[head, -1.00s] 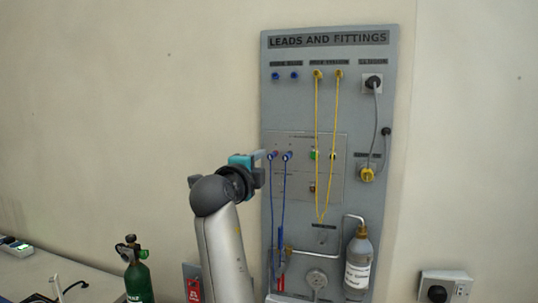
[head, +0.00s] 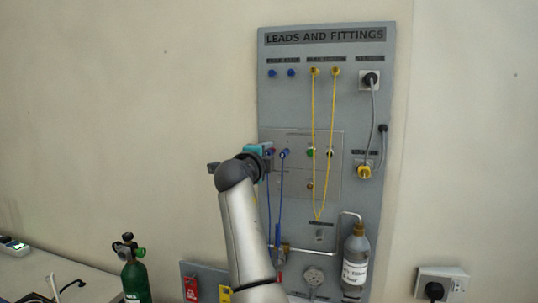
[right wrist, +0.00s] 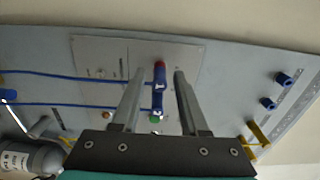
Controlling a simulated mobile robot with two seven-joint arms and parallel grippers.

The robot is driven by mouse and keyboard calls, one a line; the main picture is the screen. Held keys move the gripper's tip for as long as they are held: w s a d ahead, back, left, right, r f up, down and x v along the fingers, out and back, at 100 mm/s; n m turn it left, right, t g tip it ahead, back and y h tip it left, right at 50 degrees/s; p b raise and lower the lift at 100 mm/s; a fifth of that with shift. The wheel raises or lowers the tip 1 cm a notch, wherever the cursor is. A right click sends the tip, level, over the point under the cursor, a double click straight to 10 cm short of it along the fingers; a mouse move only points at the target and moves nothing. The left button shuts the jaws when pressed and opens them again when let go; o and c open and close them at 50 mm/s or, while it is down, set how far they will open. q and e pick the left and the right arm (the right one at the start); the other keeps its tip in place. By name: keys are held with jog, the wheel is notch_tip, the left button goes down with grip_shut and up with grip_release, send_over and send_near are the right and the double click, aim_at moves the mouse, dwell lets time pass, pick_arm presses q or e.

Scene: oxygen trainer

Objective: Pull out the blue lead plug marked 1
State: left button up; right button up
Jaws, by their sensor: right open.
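Two blue lead plugs sit in the panel's middle box, each with a blue lead hanging down. The left one, at a red-marked spot, shows beside my gripper in the head view (head: 270,153); in the right wrist view this blue plug (right wrist: 159,78) has a white mark I cannot read. The other blue plug (head: 285,154) is just to its right. My right gripper (right wrist: 160,72) is open, its fingers apart on either side of the left plug in the picture; contact is not visible. In the head view the right gripper (head: 264,150) is at the panel's left edge. My left gripper is not in view.
Yellow leads (head: 317,200) hang right of the blue plugs. Two spare blue sockets (head: 291,73) are above. A bottle (head: 356,258) stands at the panel's lower right, and a green cylinder (head: 136,280) at lower left. The wall left of the panel is clear.

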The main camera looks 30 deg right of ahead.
aim_at(267, 154)
dwell(0.4)
jog(key=shift+b, duration=0.5)
jog(key=shift+b, duration=0.35)
jog(key=shift+c, duration=0.3)
grip_shut()
jog(key=shift+a, duration=0.1)
jog(key=shift+b+v, duration=0.95)
jog(key=shift+v, duration=1.55)
